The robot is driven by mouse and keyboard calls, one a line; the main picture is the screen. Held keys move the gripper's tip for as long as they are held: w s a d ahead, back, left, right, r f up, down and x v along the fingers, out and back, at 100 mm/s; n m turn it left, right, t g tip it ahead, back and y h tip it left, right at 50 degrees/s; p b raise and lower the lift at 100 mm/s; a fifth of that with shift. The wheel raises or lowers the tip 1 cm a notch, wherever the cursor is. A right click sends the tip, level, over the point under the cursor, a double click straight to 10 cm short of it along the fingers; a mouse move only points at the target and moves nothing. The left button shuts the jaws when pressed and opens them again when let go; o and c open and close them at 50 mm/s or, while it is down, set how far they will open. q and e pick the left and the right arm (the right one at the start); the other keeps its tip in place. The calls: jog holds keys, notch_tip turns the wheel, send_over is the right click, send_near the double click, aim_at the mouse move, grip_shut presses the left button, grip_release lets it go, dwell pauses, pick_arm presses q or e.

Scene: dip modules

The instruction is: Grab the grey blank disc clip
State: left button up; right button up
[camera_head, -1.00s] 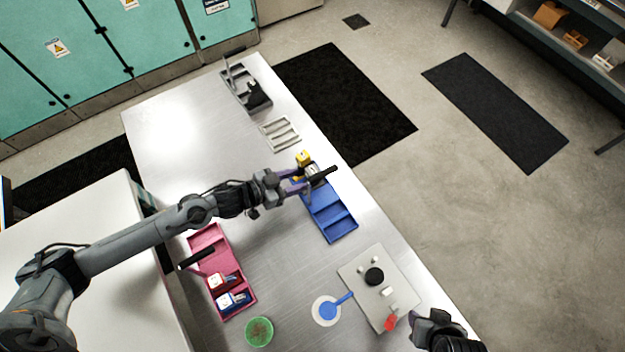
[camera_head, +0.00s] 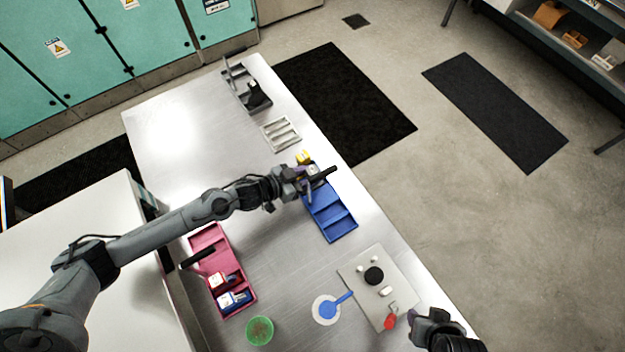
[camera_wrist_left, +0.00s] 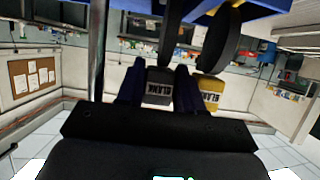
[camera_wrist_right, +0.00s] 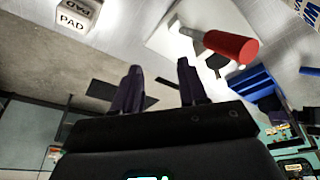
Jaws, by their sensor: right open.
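The grey blank clip (camera_wrist_left: 158,88), a grey block lettered BLANK, shows in the left wrist view between the two fingers of my left gripper (camera_wrist_left: 160,75). The fingers are apart, one on each side of it; I cannot tell whether either touches it. A yellow block lettered BLANK (camera_wrist_left: 209,90) is just right of the right finger. In the head view my left gripper (camera_head: 309,182) is at the far end of the blue tray (camera_head: 333,213) and hides most of the grey clip.
A black disc-ended handle (camera_wrist_left: 220,38) is close above the blocks in the left wrist view. A pink tray (camera_head: 211,239) holds red and blue blocks. A grey board (camera_head: 398,290), a green dish (camera_head: 260,331) and a blue paddle (camera_head: 329,310) lie nearer.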

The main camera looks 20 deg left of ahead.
pick_arm(q)
grip_shut()
jog(key=shift+r, duration=0.1)
